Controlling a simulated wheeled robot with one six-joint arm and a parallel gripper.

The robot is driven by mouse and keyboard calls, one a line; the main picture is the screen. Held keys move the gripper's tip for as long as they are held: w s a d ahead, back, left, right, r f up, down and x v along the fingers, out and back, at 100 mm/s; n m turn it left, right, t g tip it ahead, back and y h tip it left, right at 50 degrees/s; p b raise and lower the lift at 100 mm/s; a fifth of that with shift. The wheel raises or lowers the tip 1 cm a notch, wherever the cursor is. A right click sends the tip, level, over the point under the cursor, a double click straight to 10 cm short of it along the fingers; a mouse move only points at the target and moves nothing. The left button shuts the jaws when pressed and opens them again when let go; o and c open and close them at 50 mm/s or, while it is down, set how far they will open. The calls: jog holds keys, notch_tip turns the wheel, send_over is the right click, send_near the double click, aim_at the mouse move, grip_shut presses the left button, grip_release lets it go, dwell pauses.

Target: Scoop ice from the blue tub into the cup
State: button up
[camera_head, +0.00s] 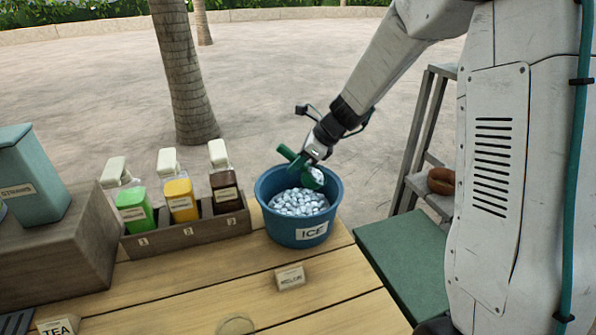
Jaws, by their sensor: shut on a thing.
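The blue tub (272,215), labelled ICE, stands near the far right corner of the wooden table and holds many ice cubes (298,203). My gripper (314,152) is above the tub's back rim, shut on a green scoop (287,152). The scoop's handle end sticks out to the left of the gripper. Its bowl is low over the tub's right back side, with pale ice visible in it. I cannot tell whether the bowl touches the ice below. No cup is clearly recognisable. A round pale shape (235,325) is cut off at the bottom edge; I cannot tell what it is.
A wooden rack (188,236) with green, yellow and brown bottles stands left of the tub. A teal canister (30,175) is on a brown box (65,250). Small cards (290,277) stand in front. A green surface (402,262) lies right. The table's front middle is mostly clear.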

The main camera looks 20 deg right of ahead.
aim_at(283, 146)
jog(key=r+h, duration=0.1)
jog(key=w+a+r+g+h, duration=0.1)
jog(key=a+r+g+h, duration=0.1)
jog(key=shift+w+a+r+h, duration=0.2)
jog(key=shift+w+h, duration=0.1)
jog(key=shift+h, duration=0.1)
jog(key=shift+w+a+r+g+h, duration=0.15)
jog(key=shift+a+r+g+h, duration=0.1)
jog(key=shift+r+g+h, duration=0.65)
jog(key=shift+f, duration=0.25)
